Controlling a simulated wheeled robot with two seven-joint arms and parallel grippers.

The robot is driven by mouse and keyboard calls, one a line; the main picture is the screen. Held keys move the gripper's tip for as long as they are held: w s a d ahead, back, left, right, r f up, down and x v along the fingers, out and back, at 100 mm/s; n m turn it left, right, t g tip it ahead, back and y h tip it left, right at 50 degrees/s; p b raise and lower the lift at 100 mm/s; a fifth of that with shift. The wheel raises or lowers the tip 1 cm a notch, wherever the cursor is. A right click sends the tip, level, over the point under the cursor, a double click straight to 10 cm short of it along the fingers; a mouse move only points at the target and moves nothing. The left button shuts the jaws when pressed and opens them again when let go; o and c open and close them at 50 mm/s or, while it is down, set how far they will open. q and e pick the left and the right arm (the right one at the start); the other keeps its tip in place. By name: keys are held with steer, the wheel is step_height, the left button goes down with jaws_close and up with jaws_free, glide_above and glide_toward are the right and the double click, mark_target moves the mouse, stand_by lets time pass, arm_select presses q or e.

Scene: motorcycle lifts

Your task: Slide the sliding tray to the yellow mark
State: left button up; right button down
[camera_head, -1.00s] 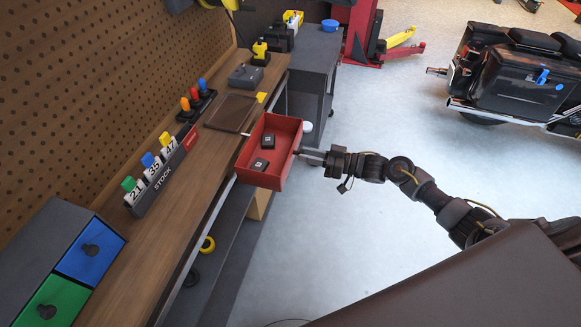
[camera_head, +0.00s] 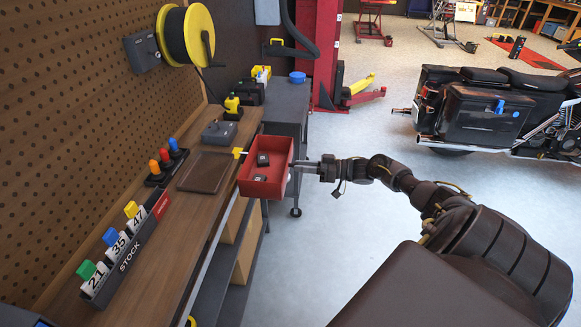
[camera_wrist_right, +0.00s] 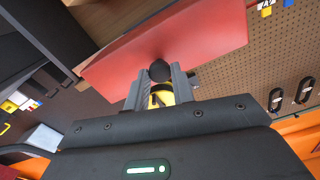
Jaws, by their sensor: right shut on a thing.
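The red sliding tray (camera_head: 262,189) is an open box at the workbench's front edge, holding two small dark blocks (camera_head: 262,159). The yellow mark (camera_head: 238,153) is a small tab on the bench edge, beside the tray's left side, roughly level with its middle. My right gripper (camera_head: 299,166) reaches the tray's right side from the floor side. In the right wrist view, its fingers (camera_wrist_right: 162,88) are shut on the tray's dark round knob (camera_wrist_right: 159,70), in front of the red wall. My left gripper is not in view.
A flat dark tray (camera_head: 205,172) and colored knobs (camera_head: 167,158) sit on the bench (camera_head: 187,217). A STOCK number holder (camera_head: 128,252) stands nearer. A grey cart (camera_head: 286,105) stands behind the bench. Open floor (camera_head: 345,240) lies right; a motorcycle (camera_head: 480,110) stands beyond.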

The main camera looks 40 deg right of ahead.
steer(key=shift+w+d+r, duration=0.1)
steer(key=shift+d+r, duration=0.1)
steer(key=shift+d, duration=0.05)
steer(key=c, duration=1.4)
jaws_free()
steer(key=shift+o, duration=1.1)
steer(key=shift+w+f, duration=0.1)
steer(key=shift+f, duration=0.05)
steer(key=b+v, duration=0.1)
steer(key=v, duration=1)
steer(key=shift+a, duration=0.1)
